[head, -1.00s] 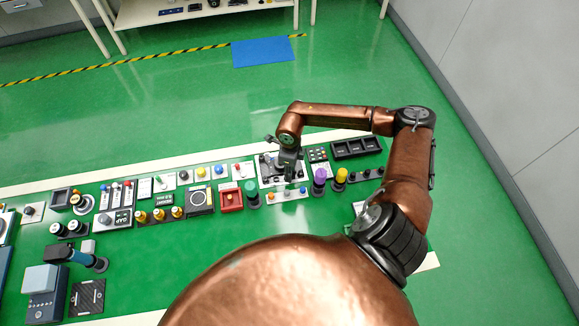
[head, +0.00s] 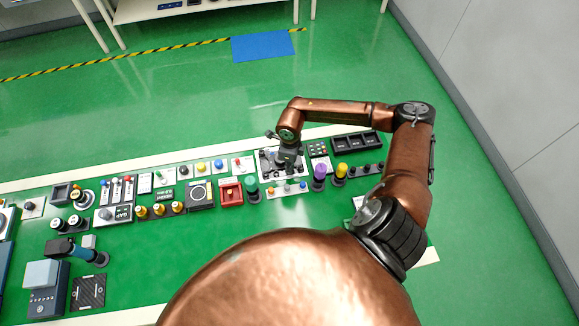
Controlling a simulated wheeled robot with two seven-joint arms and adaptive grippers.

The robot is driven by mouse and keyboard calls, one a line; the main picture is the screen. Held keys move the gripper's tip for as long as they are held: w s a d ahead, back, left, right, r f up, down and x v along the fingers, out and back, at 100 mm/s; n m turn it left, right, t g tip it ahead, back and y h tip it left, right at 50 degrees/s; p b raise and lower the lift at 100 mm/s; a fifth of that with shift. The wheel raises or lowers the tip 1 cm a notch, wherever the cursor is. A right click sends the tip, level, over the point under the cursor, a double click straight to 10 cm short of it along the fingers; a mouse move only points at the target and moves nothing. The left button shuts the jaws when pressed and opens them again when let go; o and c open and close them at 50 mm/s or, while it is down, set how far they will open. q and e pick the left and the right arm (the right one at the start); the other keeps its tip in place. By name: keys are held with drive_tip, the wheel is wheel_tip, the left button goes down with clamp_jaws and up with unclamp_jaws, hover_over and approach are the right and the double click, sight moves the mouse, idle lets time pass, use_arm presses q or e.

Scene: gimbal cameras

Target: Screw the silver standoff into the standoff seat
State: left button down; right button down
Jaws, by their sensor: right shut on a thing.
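My right gripper (head: 288,158) points down over a pale panel (head: 266,171) with several small dark parts, in the right half of the bench. It is shut, but what it holds is hidden below and behind its fingers. I cannot make out the silver standoff or the standoff seat at this size. My left gripper is not in view.
Close by stand a green knob (head: 251,186), a purple knob (head: 320,172) and a yellow knob (head: 341,170). A red box (head: 231,191) lies to the left and a black tray (head: 356,145) to the right. Several switches and buttons crowd the bench further left.

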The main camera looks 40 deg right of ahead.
drive_tip(key=shift+m, duration=0.3)
drive_tip(key=c, duration=1.9)
unclamp_jaws()
wheel_tip(320, 180, up, 12)
